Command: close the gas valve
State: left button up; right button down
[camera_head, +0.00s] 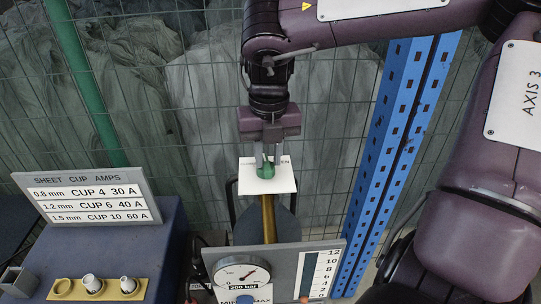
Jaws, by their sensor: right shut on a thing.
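A green valve knob (266,171) sits over a white plate (283,187) near the middle of the view, above a brass-coloured stem (269,218). The letters "EN" show at the plate's right edge; the rest of the word is hidden. My right gripper (265,160) reaches down from above, its two fingers shut on the green knob. The fingers cover part of the knob, so its exact turn is hard to tell. My left gripper is not in view.
A panel with a round gauge (240,274) and a scale (320,272) stands in front. A sheet cup sign (90,198) and a yellow cup rack (98,289) are at left. Wire mesh is behind; a blue perforated post (390,150) stands at right.

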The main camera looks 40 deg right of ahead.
aim_at(265, 162)
jog(key=n, duration=0.1)
jog(key=f+n+p, duration=0.1)
jog(key=s+n, duration=0.1)
jog(key=shift+s+a+f+g+p, duration=0.1)
jog(key=shift+a+f+g+p, duration=0.2)
jog(key=shift+f+p, duration=0.1)
jog(key=n+p, duration=0.1)
jog(key=n, duration=0.3)
jog(key=shift+a, duration=0.1)
jog(key=c, duration=1.7)
grip_release()
jog(key=shift+f, duration=0.15)
jog(key=shift+w+r+p, duration=0.35)
jog(key=shift+r+p, duration=0.4)
jog(key=shift+p, duration=0.05)
jog(key=shift+o, duration=1)
jog(key=shift+w+r+p, duration=0.25)
jog(key=shift+r+p, duration=0.05)
jog(key=shift+o, duration=0.9)
jog(key=shift+w+r+p, duration=0.25)
jog(key=shift+r+p, duration=0.65)
jog(key=shift+r, duration=0.3)
jog(key=shift+s+d+r+p, duration=0.2)
jog(key=shift+r+p, duration=0.1)
jog(key=shift+r, duration=0.15)
jog(key=shift+w, duration=0.2)
